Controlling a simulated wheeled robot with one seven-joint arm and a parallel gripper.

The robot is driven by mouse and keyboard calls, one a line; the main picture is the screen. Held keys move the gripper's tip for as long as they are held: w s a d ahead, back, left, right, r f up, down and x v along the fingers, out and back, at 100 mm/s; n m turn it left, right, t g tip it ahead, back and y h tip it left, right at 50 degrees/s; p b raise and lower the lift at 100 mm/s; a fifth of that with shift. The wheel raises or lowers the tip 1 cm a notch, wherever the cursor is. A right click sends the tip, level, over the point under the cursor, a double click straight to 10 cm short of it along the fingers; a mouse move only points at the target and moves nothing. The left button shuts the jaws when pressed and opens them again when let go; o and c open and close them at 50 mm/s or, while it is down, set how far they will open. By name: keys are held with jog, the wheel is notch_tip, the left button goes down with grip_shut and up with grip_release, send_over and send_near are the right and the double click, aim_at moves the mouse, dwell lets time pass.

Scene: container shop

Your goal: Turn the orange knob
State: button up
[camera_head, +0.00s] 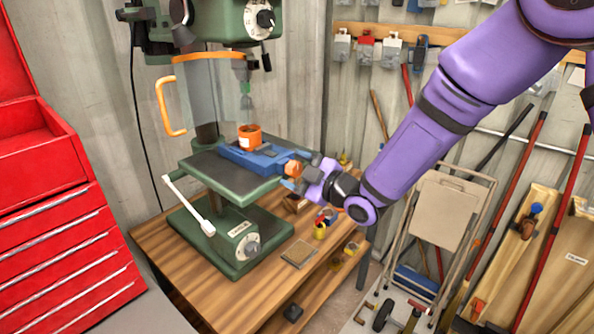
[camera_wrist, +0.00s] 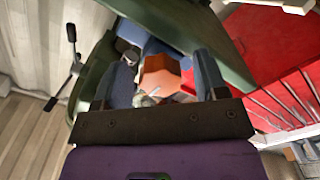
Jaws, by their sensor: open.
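The orange knob (camera_head: 292,168) sits at the right end of a blue vise (camera_head: 247,160) on the table of a green drill press. In the wrist view the orange knob (camera_wrist: 160,76) shows between my two fingers. My gripper (camera_head: 304,174) is open, with its fingers to either side of the knob. The wrist view shows both fingers of my gripper (camera_wrist: 164,64) apart, with gaps visible beside the knob. Whether either finger touches the knob I cannot tell. Part of the knob's near side is hidden by my gripper's palm.
An orange cylinder (camera_head: 249,137) stands over the vise beneath the drill chuck. The drill press table (camera_head: 205,172) is close to my gripper. A wooden bench (camera_head: 222,296) carries small items. A red tool cabinet (camera_head: 60,225) stands at left, and a folded chair (camera_head: 446,215) at right.

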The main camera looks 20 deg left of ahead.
jog(key=c, duration=0.9)
